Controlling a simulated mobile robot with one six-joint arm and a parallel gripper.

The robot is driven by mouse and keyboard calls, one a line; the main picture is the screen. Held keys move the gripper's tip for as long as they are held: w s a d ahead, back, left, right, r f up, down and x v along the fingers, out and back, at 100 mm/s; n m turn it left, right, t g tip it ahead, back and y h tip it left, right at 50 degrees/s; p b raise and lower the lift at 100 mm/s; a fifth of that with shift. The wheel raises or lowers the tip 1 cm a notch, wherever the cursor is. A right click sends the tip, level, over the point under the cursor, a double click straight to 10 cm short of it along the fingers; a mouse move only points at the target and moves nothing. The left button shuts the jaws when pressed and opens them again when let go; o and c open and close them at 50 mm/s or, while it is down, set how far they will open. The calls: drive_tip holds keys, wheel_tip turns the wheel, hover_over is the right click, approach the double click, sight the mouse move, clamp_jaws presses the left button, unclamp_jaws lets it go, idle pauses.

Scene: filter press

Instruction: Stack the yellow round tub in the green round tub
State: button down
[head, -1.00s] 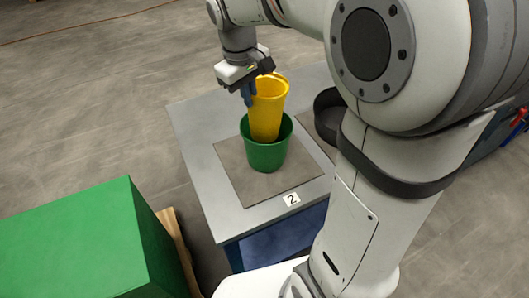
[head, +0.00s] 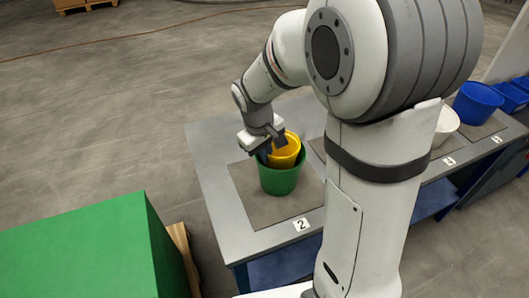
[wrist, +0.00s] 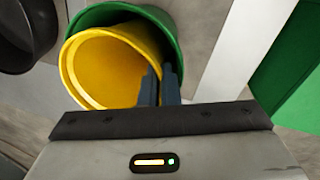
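The green round tub (head: 280,182) stands upright on a dark mat at the table's near left, by the label 2. The yellow round tub (head: 287,152) is inside it, with its rim and upper wall showing above the green rim. My gripper (head: 265,154) is at the yellow tub's left rim. In the wrist view, the two fingers (wrist: 160,76) are close together on either side of the yellow tub's wall (wrist: 110,70). The yellow tub looks tilted and off-centre in the green tub (wrist: 165,22). Its bottom is hidden, so I cannot tell whether it rests.
A dark round tub (wrist: 22,35) stands near the green tub. A white tub (head: 446,123) and a blue tub (head: 478,102) stand farther right on the table (head: 215,165). A large green box (head: 85,245) is at lower left. Floor behind the table is clear.

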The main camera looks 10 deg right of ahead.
drive_tip(key=shift+f+b, duration=0.35)
drive_tip(key=c, duration=1.9)
unclamp_jaws()
drive_tip(key=shift+r, duration=0.1)
drive_tip(key=shift+c, duration=0.2)
drive_tip(key=shift+r+p, duration=0.45)
drive_tip(key=shift+r, duration=0.15)
wheel_tip(320, 180, up, 11)
drive_tip(key=s+a, duration=0.1)
drive_tip(key=a, duration=0.1)
drive_tip(key=s+d+f+m+t+y, duration=0.1)
drive_tip(key=s+d+m, duration=0.1)
drive_tip(key=s, duration=0.5)
drive_tip(key=s+d+f+m+t, duration=0.1)
drive_tip(key=s+d+m, duration=0.2)
drive_tip(key=s, duration=0.5)
drive_tip(key=shift+s+d+f+m+y, duration=0.3)
drive_tip(key=shift+d+f+y, duration=0.1)
drive_tip(key=shift+d, duration=0.15)
